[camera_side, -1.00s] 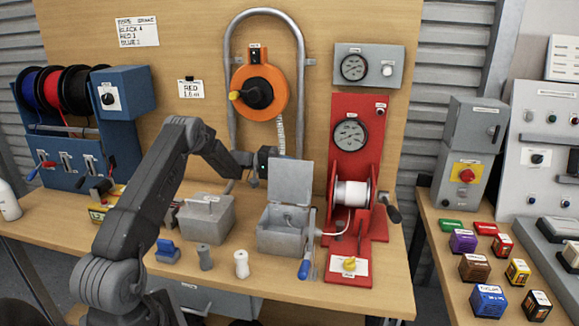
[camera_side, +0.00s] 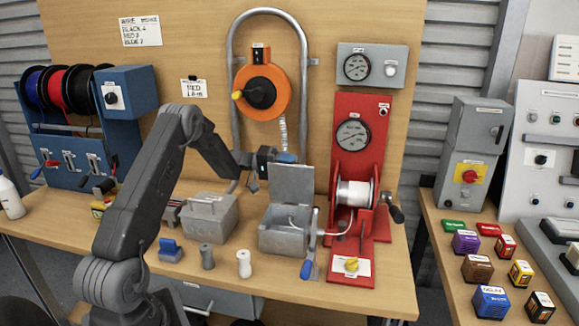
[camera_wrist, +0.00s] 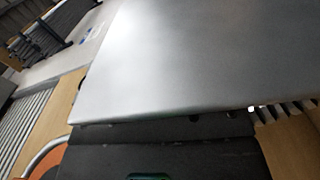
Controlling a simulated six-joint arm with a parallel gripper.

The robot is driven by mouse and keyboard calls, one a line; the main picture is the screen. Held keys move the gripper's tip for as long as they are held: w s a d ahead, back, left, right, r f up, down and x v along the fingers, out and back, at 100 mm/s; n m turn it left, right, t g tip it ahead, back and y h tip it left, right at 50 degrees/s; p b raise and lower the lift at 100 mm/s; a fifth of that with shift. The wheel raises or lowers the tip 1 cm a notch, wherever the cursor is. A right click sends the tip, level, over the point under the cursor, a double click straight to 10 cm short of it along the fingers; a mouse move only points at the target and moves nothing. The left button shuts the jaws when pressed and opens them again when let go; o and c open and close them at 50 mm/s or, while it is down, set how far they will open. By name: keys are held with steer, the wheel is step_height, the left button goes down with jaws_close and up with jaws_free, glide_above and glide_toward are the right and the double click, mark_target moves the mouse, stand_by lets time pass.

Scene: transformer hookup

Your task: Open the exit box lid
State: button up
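The middle grey box (camera_side: 283,240) stands open on the bench, and I take it for the exit box. Its lid (camera_side: 291,186) stands up at the back edge, about upright. A white lead runs from the box to the right. My gripper (camera_side: 284,158) is at the top of the lid, on its far side, with a blue part showing just above the lid's edge. In the wrist view the grey lid (camera_wrist: 215,55) fills much of the picture, with the dark gripper (camera_wrist: 165,140) against its lower edge. Whether the fingers touch or grip it is hidden.
A closed grey box with a handle (camera_side: 208,217) stands left of it. A red winch stand (camera_side: 350,225) is close on the right. A blue-handled lever (camera_side: 306,268), a white insulator (camera_side: 244,264) and a grey one (camera_side: 207,256) are in front. An orange reel (camera_side: 262,88) hangs behind.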

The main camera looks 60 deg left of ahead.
steer(key=v, duration=1.4)
steer(key=shift+w+d+r, duration=0.1)
